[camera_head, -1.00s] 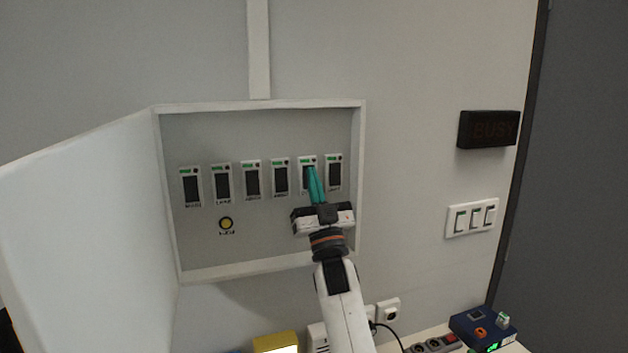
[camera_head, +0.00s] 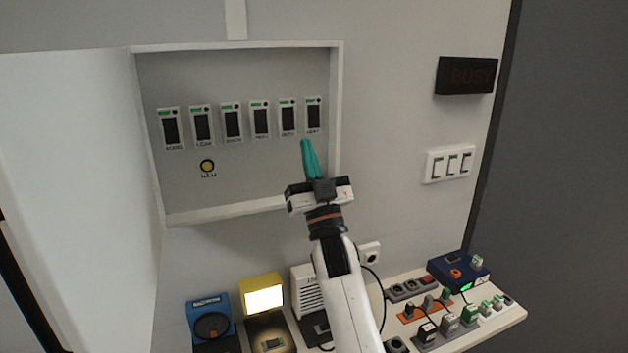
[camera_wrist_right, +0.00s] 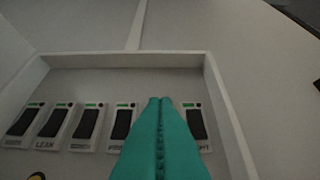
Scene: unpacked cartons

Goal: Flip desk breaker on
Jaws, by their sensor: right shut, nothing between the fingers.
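An open breaker box (camera_head: 236,211) on the wall holds a row of several breakers with dark rockers and green marks at their tops. The fifth breaker (camera_head: 288,118) from the left and the sixth, rightmost breaker (camera_head: 314,114) stand nearest my right gripper. Their labels are too small to read surely, so I cannot tell which is the desk one. My right gripper (camera_head: 306,143) is shut and empty, its teal fingers pointing up just below these two. In the right wrist view the fingers (camera_wrist_right: 160,99) hide the fifth breaker; the sixth (camera_wrist_right: 196,123) shows beside them. My left gripper is not in view.
A yellow round button (camera_head: 207,167) sits below the breakers. The box's door (camera_head: 85,150) stands open at left. A switch plate (camera_head: 449,165) and a dark BUSY sign (camera_head: 466,75) are on the wall at right. Several devices stand on the shelf (camera_head: 507,319) below.

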